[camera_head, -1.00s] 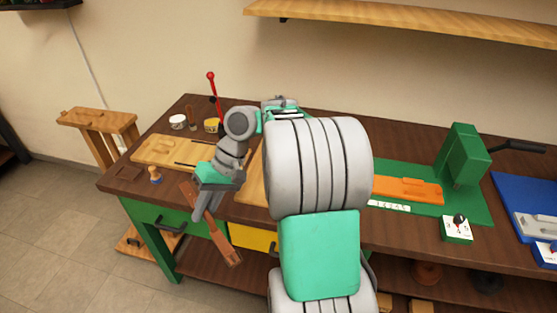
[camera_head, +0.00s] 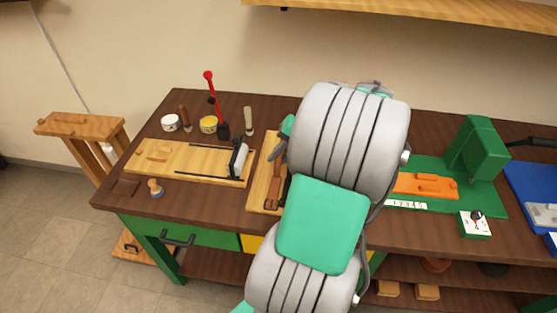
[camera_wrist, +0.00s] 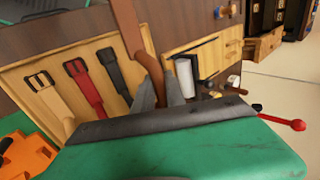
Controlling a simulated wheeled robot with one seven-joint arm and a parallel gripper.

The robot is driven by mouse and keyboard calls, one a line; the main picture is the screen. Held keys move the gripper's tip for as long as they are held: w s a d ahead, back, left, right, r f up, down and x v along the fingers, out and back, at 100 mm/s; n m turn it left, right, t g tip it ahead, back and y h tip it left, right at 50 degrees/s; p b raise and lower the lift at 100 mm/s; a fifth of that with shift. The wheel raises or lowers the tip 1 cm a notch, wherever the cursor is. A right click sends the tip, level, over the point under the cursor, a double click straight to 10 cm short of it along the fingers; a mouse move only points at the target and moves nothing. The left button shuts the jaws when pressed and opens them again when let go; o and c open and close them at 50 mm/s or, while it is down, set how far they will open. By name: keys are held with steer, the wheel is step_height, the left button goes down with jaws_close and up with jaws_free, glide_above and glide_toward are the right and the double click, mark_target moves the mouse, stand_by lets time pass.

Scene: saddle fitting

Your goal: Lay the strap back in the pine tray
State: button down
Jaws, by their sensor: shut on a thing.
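The brown strap (camera_head: 272,190) is in my gripper, and its buckle end shows in the head view over the pine tray (camera_head: 257,183). In the wrist view the strap (camera_wrist: 128,28) runs up and away from my gripper (camera_wrist: 158,92), which is shut on it. The pine tray (camera_wrist: 88,58) there holds a tan strap (camera_wrist: 49,97), a red strap (camera_wrist: 84,88) and a black strap (camera_wrist: 115,74), each with a buckle. The held strap is at the tray's right side in that view. I cannot tell whether it touches the tray. My arm hides much of the tray in the head view.
A pale board with a roller (camera_head: 238,158) lies left of the tray. Behind it stand a red-handled lever (camera_head: 214,105), a white pot (camera_head: 170,123) and a yellow pot (camera_head: 208,125). A green machine (camera_head: 474,150) and an orange block (camera_head: 425,186) are to the right.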

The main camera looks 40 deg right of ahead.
steer(key=w+d+f, duration=0.1)
steer(key=w+f, duration=0.1)
steer(key=w+d+f+p, duration=0.1)
steer(key=w+d+f, duration=0.1)
steer(key=w+f, duration=0.1)
steer(key=w+d+f, duration=0.1)
steer(key=w+f, duration=0.1)
steer(key=shift+w+d+f, duration=0.25)
steer(key=shift+w+d, duration=0.1)
steer(key=shift+w+d+f+p, duration=0.15)
steer(key=shift+f+p, duration=0.6)
steer(key=shift+f, duration=1)
steer(key=shift+f, duration=0.1)
steer(key=c, duration=1.4)
jaws_free()
